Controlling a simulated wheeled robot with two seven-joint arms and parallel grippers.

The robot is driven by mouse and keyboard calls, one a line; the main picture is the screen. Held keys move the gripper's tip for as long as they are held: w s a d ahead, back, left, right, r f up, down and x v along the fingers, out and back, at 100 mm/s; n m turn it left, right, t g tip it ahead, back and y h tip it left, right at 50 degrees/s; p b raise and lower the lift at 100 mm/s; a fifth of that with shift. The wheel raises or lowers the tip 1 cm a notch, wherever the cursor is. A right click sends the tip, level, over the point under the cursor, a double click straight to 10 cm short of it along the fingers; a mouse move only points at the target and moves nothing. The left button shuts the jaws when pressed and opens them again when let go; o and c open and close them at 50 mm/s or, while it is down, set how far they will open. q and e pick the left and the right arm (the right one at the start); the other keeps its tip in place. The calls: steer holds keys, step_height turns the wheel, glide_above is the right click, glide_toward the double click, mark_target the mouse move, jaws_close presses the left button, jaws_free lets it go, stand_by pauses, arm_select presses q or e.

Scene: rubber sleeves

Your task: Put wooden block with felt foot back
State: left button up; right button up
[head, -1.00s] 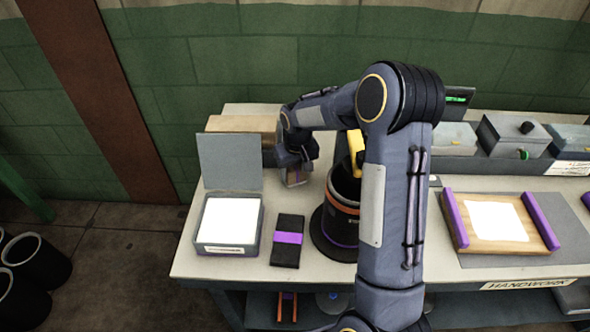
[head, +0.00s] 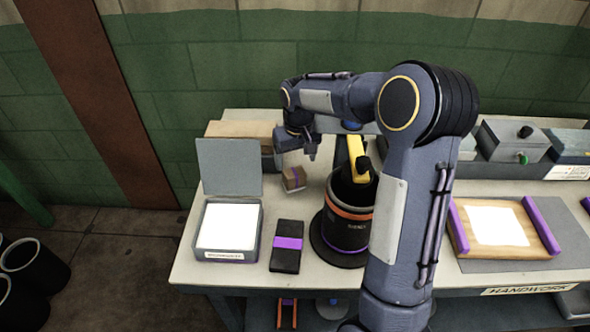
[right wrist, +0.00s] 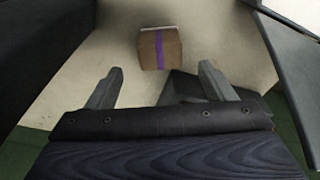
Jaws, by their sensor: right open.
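The wooden block (head: 293,178) is small and brown with a purple band and a pale edge below. It stands on the bench left of the black pot. It also shows in the right wrist view (right wrist: 160,50), beyond the fingertips. My right gripper (head: 298,152) is open and empty, just above and behind the block, apart from it. In the right wrist view its two fingers (right wrist: 158,75) are spread wide with nothing between them. The felt foot cannot be told clearly. My left gripper is not in view.
An open grey box (head: 229,254) with a white sheet stands at the front left. A black case with a purple band (head: 288,246) lies beside it. The black pot (head: 345,236) with an orange ring and a yellow handle is close right. A wooden box (head: 240,129) stands behind.

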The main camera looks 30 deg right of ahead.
mark_target(297, 176)
steer(key=r, duration=0.4)
steer(key=shift+s+r, duration=0.1)
steer(key=shift+s, duration=0.15)
